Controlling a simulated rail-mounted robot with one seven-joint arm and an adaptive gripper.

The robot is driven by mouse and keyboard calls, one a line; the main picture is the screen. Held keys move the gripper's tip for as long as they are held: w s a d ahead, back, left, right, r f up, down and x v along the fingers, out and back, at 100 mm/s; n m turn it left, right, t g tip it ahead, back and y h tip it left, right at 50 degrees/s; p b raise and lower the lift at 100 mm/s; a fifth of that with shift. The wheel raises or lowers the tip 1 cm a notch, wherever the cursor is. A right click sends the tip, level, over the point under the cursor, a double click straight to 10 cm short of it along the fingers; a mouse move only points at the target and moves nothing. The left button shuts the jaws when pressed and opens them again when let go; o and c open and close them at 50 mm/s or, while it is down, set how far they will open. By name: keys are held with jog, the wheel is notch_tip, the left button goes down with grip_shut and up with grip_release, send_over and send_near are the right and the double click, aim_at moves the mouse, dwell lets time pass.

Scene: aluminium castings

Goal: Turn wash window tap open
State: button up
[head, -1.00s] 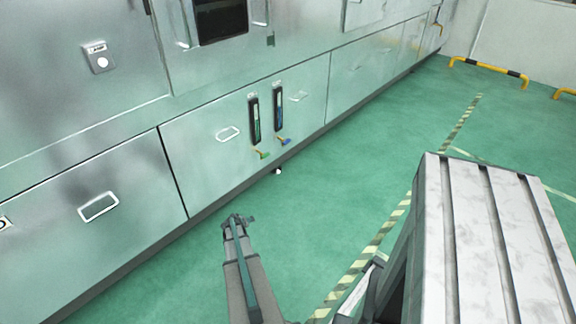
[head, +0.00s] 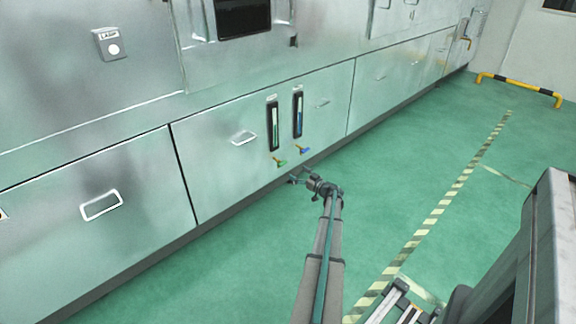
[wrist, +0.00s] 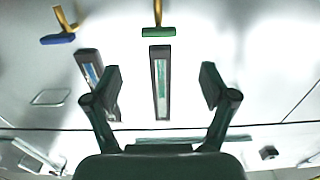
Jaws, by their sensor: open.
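Two small taps stand out from the low metal panel, each under its own gauge. One has a green handle (head: 281,163) and the other, to its right, a blue handle (head: 304,150). I cannot read which is the wash window tap. My gripper (head: 294,180) is open and empty, just below and in front of the green-handled tap. In the wrist view the scene is upside down. There the green handle (wrist: 158,32) lies ahead, centred between my spread fingers (wrist: 161,82) and beyond them. The blue handle (wrist: 57,39) is off to the left. Neither finger touches a tap.
The green-fluid gauge (head: 273,125) and the blue-fluid gauge (head: 298,112) sit above the taps. A flat panel handle (head: 243,138) is to their left. Open green floor (head: 420,150) lies to the right, with a striped line and a yellow-black barrier (head: 520,88).

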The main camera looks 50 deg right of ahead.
aim_at(284, 164)
jog(key=w+b, duration=0.1)
jog(key=w, duration=0.2)
jog(key=w+d, duration=0.1)
jog(key=w, duration=0.3)
jog(key=w+d+b, duration=0.1)
jog(key=w, duration=0.2)
jog(key=shift+w+b, duration=0.15)
jog(key=shift+b, duration=0.15)
jog(key=shift+a, duration=0.1)
jog(key=c, duration=1.2)
jog(key=shift+o, duration=0.2)
